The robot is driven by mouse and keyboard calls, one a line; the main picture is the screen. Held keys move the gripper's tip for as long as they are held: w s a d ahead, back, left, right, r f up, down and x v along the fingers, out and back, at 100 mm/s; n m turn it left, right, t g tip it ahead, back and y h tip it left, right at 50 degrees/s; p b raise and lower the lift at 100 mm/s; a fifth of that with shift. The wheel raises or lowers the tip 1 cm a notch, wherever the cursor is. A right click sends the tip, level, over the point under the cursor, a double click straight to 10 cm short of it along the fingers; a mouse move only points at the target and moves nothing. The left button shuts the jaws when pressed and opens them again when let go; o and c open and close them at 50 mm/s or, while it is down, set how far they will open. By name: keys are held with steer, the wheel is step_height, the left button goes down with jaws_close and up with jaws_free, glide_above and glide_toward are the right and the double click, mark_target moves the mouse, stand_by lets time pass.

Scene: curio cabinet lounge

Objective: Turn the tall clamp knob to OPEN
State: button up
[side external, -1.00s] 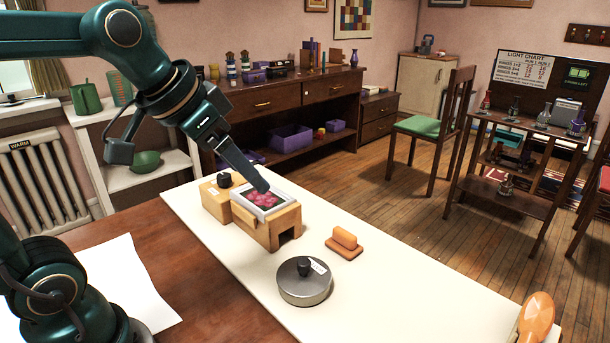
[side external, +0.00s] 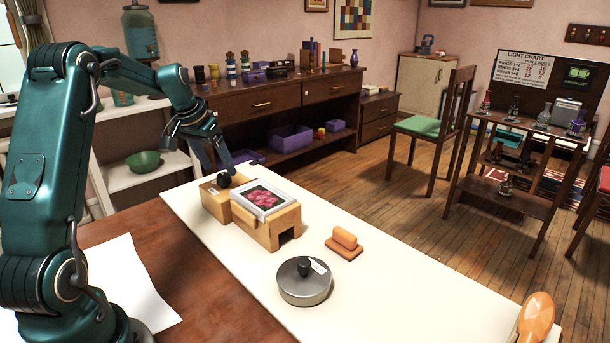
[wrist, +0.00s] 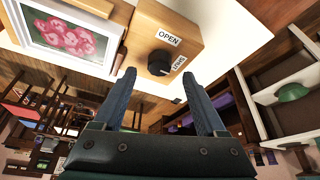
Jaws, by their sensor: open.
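The black clamp knob (side external: 223,181) stands on top of a small wooden block (side external: 212,203) at the far left of the white board. The wrist view shows the knob (wrist: 158,62) with an OPEN label (wrist: 168,38) and a SHUT label (wrist: 179,64) beside it. Its pointer is too small to read surely. My gripper (side external: 228,172) is at the knob in the side view. In the wrist view my gripper (wrist: 158,76) is open, its two fingers apart to either side of the knob. I cannot tell whether they touch it.
A framed pink flower picture (side external: 262,198) lies on a wooden stand (side external: 282,228) right beside the knob block. A round metal tin (side external: 305,287) with a black knob and an orange-handled block (side external: 344,244) stand farther right. The board's right part is mostly clear.

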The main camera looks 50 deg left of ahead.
mark_target(224, 180)
steer(key=shift+x, duration=1.35)
jaws_close()
